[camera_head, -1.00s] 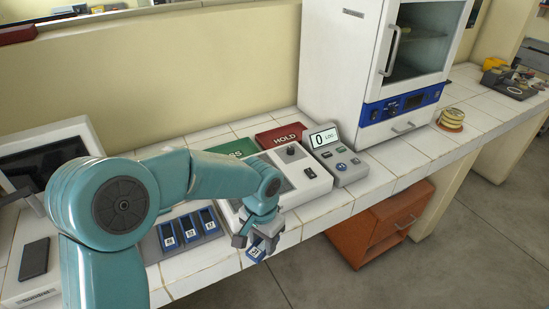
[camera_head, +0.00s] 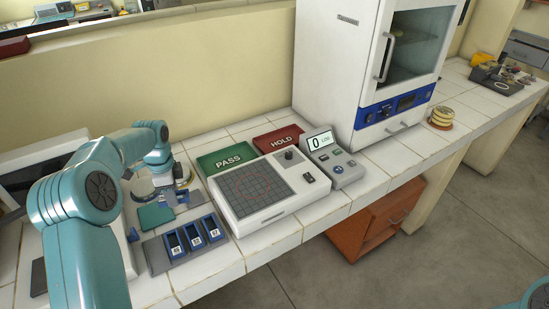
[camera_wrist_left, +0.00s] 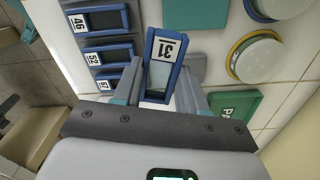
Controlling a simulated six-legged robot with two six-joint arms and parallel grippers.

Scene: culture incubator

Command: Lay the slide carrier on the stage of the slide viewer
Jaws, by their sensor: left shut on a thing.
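The slide carrier, a blue frame with a white label reading 31 (camera_wrist_left: 163,65), is between the fingers of my left gripper (camera_wrist_left: 160,88) in the left wrist view. In the head view my left gripper (camera_head: 176,196) is shut on it, behind the carrier rack and left of the slide viewer. The carrier is mostly hidden there by the gripper. The slide viewer (camera_head: 292,206) is a white box with a dark gridded stage (camera_head: 255,188); the stage is bare. My right gripper is not in view.
A grey rack (camera_head: 157,256) holds several blue carriers in front of my left gripper. A green PASS tray (camera_head: 226,160) and a red HOLD tray (camera_head: 278,138) lie behind the viewer. A log counter (camera_head: 340,172) stands right of it. Dishes (camera_wrist_left: 256,58) lie near the gripper.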

